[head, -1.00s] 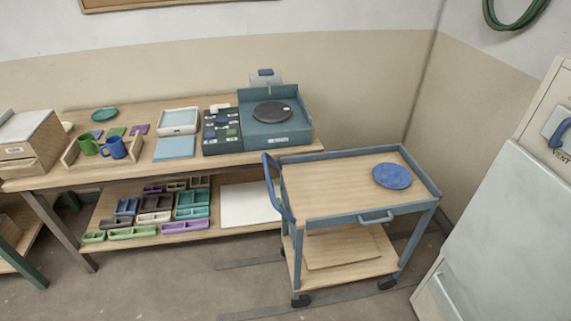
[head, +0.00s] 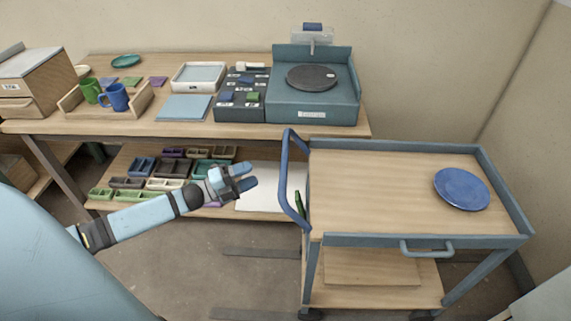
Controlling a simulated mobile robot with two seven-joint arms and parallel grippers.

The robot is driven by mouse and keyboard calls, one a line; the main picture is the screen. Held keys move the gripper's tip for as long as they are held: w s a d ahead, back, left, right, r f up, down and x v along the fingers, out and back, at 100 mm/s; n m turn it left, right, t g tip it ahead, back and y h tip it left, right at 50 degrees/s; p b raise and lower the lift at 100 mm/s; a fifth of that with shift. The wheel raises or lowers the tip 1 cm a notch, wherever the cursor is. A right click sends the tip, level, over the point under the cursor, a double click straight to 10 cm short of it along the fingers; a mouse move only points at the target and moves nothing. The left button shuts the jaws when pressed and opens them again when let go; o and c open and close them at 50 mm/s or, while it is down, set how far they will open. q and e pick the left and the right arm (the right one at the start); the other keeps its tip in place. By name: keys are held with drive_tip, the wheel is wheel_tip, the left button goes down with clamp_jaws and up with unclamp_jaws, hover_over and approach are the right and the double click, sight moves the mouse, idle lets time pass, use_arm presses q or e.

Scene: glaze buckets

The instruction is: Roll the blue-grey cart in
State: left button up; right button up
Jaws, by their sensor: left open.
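The blue-grey cart (head: 420,241) stands at the right, with a wooden top, a lower wooden shelf and a drawer-style handle (head: 427,250) on its near side. Its blue push handle (head: 288,180) rises at its left end. A blue plate (head: 462,189) lies on the cart top. My left gripper (head: 248,180) is open and empty, a short way left of the push handle and apart from it in the picture. A small green thing, partly hidden, shows behind the push handle. My right gripper is not in view.
A wooden workbench (head: 160,124) runs along the wall, with mugs, trays and a blue-grey wheel unit (head: 312,100) on top. Its lower shelf holds several coloured trays and a white board (head: 262,200). Grey strips (head: 262,252) lie on the otherwise clear floor.

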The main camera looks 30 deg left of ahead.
sight(286, 158)
use_arm(q)
drive_tip(key=x, duration=1.1)
drive_tip(key=shift+w, duration=0.15)
clamp_jaws()
